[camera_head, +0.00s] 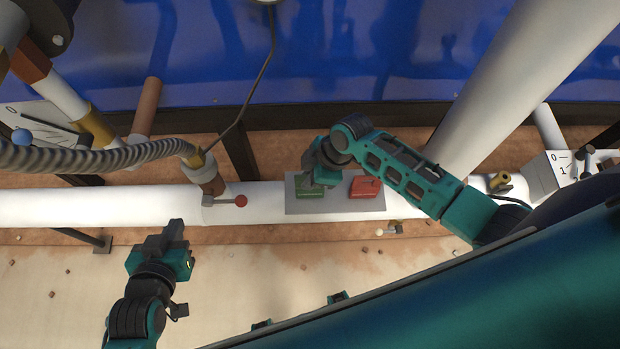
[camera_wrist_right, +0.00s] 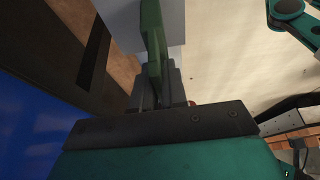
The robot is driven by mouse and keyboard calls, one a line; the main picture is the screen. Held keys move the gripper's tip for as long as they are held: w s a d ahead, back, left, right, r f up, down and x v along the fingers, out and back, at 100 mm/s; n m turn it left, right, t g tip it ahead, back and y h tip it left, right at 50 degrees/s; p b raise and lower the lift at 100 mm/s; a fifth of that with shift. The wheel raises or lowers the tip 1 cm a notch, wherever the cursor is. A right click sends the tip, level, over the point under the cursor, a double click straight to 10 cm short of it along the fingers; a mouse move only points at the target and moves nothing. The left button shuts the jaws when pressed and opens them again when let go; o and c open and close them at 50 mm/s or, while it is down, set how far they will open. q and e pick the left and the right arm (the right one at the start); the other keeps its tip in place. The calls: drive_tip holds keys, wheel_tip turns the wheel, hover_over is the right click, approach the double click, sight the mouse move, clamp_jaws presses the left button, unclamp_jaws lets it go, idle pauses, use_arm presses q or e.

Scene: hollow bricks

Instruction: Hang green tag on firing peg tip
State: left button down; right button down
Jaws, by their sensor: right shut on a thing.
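The green tag (camera_head: 310,191) is at the left of a grey plate (camera_head: 335,206) on the white pipe in the head view. My right gripper (camera_head: 317,178) is over it from above and hides part of it. In the right wrist view my right gripper (camera_wrist_right: 160,90) is shut on the green tag (camera_wrist_right: 152,38), which stands edge-on between the fingers. I cannot tell whether the tag touches the plate. My left gripper (camera_head: 170,240) is over the pale floor, away from the tag; its jaws are unclear. I cannot tell which part is the firing peg.
A red tag (camera_head: 365,187) is on the same plate, close right of my right gripper. A red-knobbed lever (camera_head: 240,201) is left of the plate. A ribbed hose (camera_head: 90,158) crosses the left side. A thick white pipe (camera_head: 520,75) slants behind my right arm.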

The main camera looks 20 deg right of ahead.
drive_tip(key=shift+f, duration=0.5)
drive_tip(key=shift+f, duration=0.2)
drive_tip(key=c, duration=1.2)
unclamp_jaws()
drive_tip(key=shift+o, duration=0.2)
